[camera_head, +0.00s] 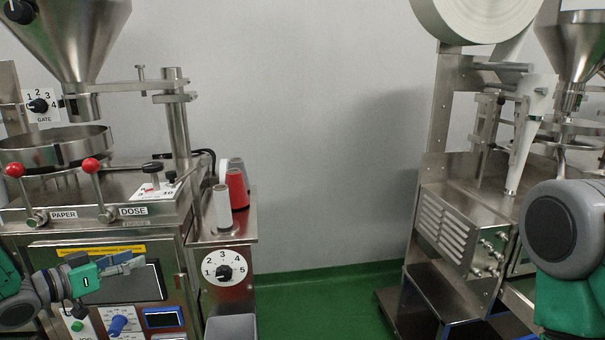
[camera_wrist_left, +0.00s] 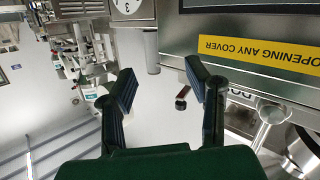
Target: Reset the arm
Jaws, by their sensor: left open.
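My left gripper (camera_head: 124,264) is in the lower left of the head view, in front of the left packing machine (camera_head: 130,222) and its dark panel. In the left wrist view its two fingers (camera_wrist_left: 160,92) are spread apart with nothing between them. The wrist picture is turned over, with the machine's yellow label (camera_wrist_left: 262,54) upside down at the upper right. My right arm (camera_head: 565,235) shows at the right edge of the head view; its gripper is out of sight.
Two red-knobbed levers (camera_head: 91,166) stand on the left machine. A white spool (camera_head: 222,207) and a red spool (camera_head: 238,188) stand on its side shelf, above a numbered dial (camera_head: 224,271). A second machine (camera_head: 455,225) stands at right. Green floor (camera_head: 320,305) lies clear between them.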

